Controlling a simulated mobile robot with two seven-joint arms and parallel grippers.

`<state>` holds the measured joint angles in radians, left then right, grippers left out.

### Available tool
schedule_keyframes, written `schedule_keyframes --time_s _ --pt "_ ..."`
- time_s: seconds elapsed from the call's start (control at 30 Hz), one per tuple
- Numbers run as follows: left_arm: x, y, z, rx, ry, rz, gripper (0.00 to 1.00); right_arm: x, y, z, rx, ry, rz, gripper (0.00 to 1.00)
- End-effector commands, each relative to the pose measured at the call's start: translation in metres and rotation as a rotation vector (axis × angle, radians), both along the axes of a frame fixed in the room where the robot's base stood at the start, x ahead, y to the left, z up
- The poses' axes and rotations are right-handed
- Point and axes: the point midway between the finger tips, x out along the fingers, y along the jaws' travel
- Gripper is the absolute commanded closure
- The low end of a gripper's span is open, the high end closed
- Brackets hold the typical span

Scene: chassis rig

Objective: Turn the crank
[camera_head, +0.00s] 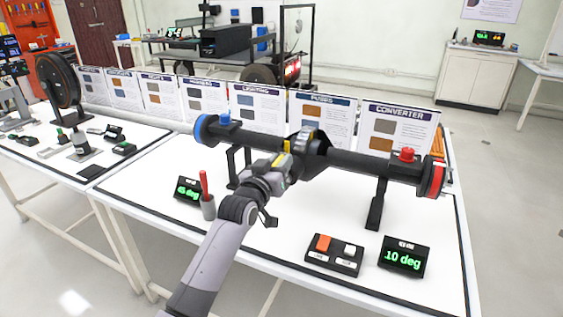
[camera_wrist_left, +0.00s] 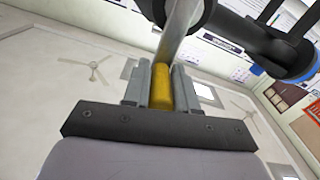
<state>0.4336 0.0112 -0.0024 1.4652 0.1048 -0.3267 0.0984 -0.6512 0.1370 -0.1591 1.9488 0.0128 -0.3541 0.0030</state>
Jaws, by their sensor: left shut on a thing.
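The crank's yellow handle (camera_wrist_left: 162,88) stands between the two grey fingers of my left gripper (camera_wrist_left: 162,80), which is shut on it. A grey crank arm (camera_wrist_left: 181,30) runs up from the handle to the dark shaft housing in the left wrist view. In the head view my left gripper (camera_head: 281,163) reaches up to the middle of a long black tube assembly (camera_head: 360,163), at its dark centre housing (camera_head: 309,146). Little of the handle shows there, as the gripper covers most of it. My right gripper is not in view.
The tube has a blue ring (camera_head: 201,128) at left and a red ring (camera_head: 434,178) at right, on black stands. Panels line the back.

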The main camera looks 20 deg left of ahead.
Motion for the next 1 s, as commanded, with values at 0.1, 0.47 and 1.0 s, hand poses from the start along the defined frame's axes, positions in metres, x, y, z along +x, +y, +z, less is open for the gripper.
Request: schedule_keyframes --time_s 0.1,0.47,1.0 --pt "-0.0009 -0.0051 -0.0079 -0.042 0.021 -0.012 1.0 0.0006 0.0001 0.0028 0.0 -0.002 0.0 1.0" --pt "-0.0008 -0.0042 -0.0089 -0.062 0.023 -0.013 1.0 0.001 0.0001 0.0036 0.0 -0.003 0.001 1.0" --pt "-0.0008 0.0 -0.0034 -0.053 0.01 -0.006 0.52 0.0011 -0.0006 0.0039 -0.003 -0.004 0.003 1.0"
